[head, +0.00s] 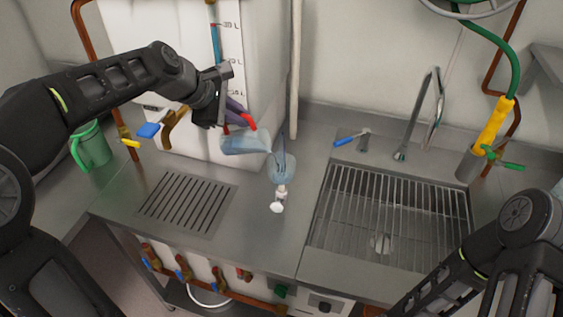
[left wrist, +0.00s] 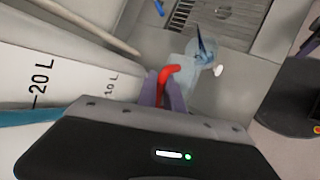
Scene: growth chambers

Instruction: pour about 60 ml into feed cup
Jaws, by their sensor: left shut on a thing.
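A clear bluish jug (head: 245,142) with a red handle (head: 249,122) is tilted to the right, its mouth at the feed cup's rim. My left gripper (head: 237,113) is shut on the handle; the red handle also shows between its purple fingers in the left wrist view (left wrist: 168,74). The clear feed cup (head: 282,172) stands on the steel counter, with a small white part at its base.
A white tank (head: 180,60) with a litre scale stands behind the jug. A sink with a wire rack (head: 390,220) and tap (head: 428,110) lies right of the cup. A slotted drain (head: 187,203) is at left. A green mug (head: 92,148) stands far left.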

